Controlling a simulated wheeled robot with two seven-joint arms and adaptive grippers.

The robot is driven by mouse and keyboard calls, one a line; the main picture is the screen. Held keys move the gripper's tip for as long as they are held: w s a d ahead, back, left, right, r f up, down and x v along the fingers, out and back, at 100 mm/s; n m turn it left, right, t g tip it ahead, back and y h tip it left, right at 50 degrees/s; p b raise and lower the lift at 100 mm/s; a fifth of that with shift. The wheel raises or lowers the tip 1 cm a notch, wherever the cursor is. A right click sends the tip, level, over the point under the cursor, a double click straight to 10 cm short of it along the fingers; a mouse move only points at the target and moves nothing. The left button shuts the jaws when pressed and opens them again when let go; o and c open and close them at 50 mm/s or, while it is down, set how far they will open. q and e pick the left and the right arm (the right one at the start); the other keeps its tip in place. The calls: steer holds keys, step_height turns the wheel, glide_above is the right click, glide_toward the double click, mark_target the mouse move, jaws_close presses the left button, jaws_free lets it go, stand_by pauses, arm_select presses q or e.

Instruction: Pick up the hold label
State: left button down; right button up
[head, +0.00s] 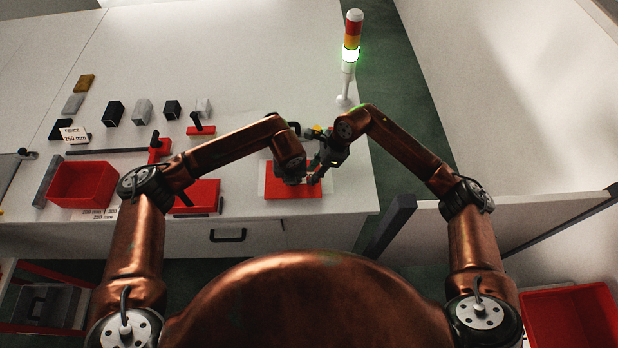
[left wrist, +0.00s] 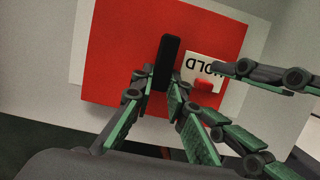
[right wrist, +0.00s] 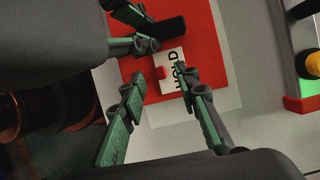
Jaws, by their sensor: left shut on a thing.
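The hold label is a white card with black "HOLD" lettering and a red tab. It lies over the red panel (head: 290,193), showing in the left wrist view (left wrist: 197,65) and the right wrist view (right wrist: 170,84). My left gripper (left wrist: 161,82) is shut on a black bar (left wrist: 168,48) beside the label; the bar also shows in the right wrist view (right wrist: 167,32). My right gripper (right wrist: 163,78) is open, with its fingertips on either side of the label. In the head view my right gripper (head: 318,171) and the left hand hide the label.
A white sheet (head: 267,176) shows around the panel. A red bin (head: 82,184) and several dark and grey blocks stand on the left of the table. A signal tower (head: 350,55) with a lit green light stands behind the grippers. The back of the table is clear.

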mark_target(309, 176)
steer(key=shift+x, duration=1.25)
steer(key=shift+w+a, duration=0.1)
steer(key=shift+c, duration=0.4)
jaws_close()
